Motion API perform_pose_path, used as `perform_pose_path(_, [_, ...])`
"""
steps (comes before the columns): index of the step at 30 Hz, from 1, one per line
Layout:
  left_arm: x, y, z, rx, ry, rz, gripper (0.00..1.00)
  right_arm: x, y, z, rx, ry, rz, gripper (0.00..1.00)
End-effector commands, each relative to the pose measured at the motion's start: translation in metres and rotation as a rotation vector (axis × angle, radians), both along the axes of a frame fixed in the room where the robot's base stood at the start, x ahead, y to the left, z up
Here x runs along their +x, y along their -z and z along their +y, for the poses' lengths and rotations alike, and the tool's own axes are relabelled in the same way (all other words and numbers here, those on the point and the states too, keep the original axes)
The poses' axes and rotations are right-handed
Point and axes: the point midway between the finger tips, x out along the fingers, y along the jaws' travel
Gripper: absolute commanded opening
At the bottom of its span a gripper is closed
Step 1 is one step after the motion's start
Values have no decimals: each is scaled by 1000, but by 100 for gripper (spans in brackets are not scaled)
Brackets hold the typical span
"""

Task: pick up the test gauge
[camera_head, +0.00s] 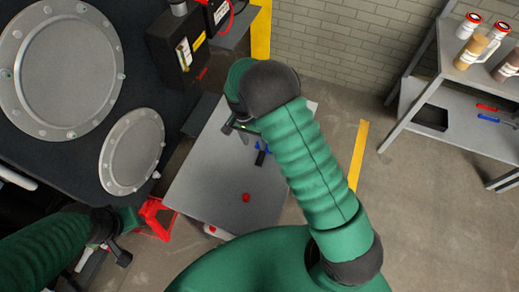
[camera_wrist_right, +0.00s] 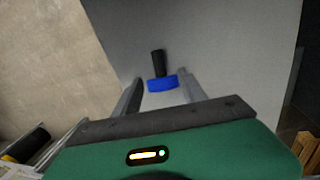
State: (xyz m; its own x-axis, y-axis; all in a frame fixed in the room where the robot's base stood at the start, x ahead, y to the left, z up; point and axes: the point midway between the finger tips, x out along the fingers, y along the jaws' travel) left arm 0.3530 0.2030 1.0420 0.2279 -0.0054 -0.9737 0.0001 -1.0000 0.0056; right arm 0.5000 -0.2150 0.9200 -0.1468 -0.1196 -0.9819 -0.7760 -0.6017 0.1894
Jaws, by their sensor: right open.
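A small piece with a blue head and a black stem, which looks like the test gauge (camera_head: 261,153), lies on a grey tabletop (camera_head: 205,180). The wrist view shows its blue part (camera_wrist_right: 163,84) with the black stem pointing away. My right gripper (camera_head: 240,127) is open; in the wrist view its two fingers (camera_wrist_right: 158,90) frame the blue part from either side. I cannot tell whether they touch it. My left gripper (camera_head: 122,252) is at the lower left, far from the piece, and its jaws are unclear.
A small red object (camera_head: 246,198) lies near the tabletop's front. A dark chassis with round metal covers (camera_head: 133,150) stands at left, and a black box (camera_head: 178,48) behind. A grey shelf (camera_head: 440,97) with bottles is at right. Floor between is clear.

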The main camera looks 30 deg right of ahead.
Motion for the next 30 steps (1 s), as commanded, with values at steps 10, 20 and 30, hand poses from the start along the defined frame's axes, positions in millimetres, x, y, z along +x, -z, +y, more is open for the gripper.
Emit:
perform_pose_path(10, [0,-10,0,0,0,0,36,-9,55,-7,2,2,3,49])
perform_pose_path(20, [0,-21,0,0,0,0,36,-14,100,-11,1,1,0,49])
perform_pose_path(30, [0,-21,0,0,0,0,36,-14,100,-11,2,1,-1,26])
